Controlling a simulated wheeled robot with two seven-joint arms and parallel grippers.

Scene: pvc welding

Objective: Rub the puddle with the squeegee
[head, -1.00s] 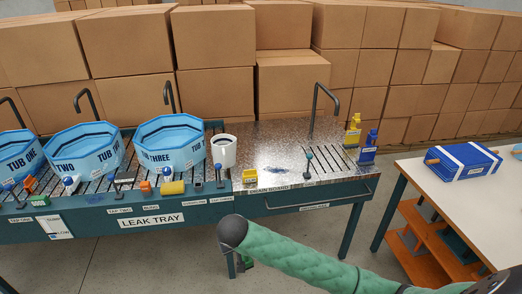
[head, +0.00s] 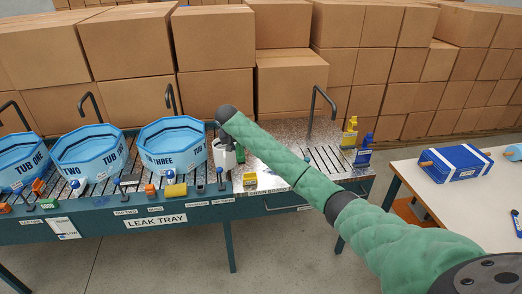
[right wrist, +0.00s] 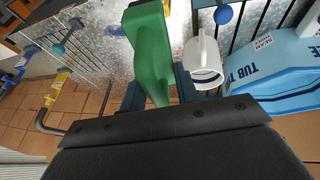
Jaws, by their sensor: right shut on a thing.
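My right gripper (right wrist: 158,92) is shut on a green piece, taken to be the squeegee (right wrist: 150,48), in the right wrist view. In the head view my right arm reaches over the bench to beside the white mug (head: 224,157), and the gripper is mostly hidden there. The speckled drain board (head: 285,135) lies beneath and behind the arm. I cannot make out a puddle on it. My left gripper is not in view.
Tub Three (head: 172,146) stands left of the mug. A yellow block (head: 249,179) sits at the drain board's front edge. A blue case (head: 455,162) lies on the side table.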

